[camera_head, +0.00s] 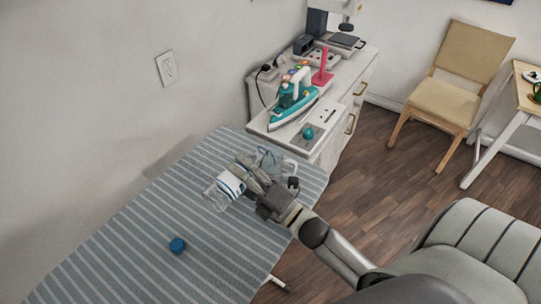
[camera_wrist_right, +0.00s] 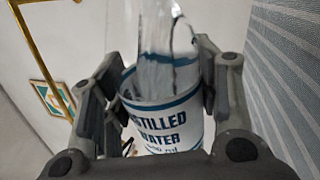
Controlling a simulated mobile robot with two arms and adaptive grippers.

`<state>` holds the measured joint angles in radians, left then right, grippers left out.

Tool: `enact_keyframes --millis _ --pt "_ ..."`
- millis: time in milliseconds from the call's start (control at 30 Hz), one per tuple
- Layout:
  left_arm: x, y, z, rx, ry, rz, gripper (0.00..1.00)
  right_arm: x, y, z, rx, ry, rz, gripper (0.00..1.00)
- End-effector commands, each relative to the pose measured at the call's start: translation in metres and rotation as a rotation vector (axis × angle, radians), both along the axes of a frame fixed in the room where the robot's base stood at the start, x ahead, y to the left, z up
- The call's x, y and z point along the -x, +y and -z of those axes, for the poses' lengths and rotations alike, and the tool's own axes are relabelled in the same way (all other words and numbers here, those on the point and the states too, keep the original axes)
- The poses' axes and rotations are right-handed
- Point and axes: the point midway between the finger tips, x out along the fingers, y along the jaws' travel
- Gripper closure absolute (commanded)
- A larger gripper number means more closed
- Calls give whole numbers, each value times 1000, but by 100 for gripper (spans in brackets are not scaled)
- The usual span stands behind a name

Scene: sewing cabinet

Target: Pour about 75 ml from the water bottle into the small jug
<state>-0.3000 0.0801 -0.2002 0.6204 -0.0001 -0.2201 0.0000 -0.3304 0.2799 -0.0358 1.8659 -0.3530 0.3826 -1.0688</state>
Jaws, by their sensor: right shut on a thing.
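The water bottle (camera_head: 231,185), clear with a white, blue-banded label, is held tilted over the striped ironing board (camera_head: 118,262) in the head view. My right gripper (camera_head: 246,178) is shut around its label. In the right wrist view, both fingers of my right gripper (camera_wrist_right: 165,85) flank the bottle (camera_wrist_right: 168,118), whose label reads "...STILLED WATER". A clear, blue-edged shape (camera_head: 268,154) shows just behind the gripper. It may be the small jug, but the gripper partly hides it. I cannot make out any flowing water. My left gripper is not in view.
A small round blue thing (camera_head: 177,245) lies on the board, left of the bottle. A teal iron (camera_head: 291,105) and a teal ball (camera_head: 308,132) are on the white cabinet (camera_head: 335,145) beyond. The board's near left part is mostly clear.

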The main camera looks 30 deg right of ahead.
Motion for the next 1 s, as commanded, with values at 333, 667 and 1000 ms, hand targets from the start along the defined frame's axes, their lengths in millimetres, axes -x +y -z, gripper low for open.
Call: enact_keyframes --millis 333,667,1000 --pt "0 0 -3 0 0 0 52 1 2 -4 -18 2 -1 79" --pt "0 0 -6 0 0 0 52 1 4 -6 -38 9 -1 79" --pt "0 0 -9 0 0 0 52 1 5 -8 -62 16 -1 79"
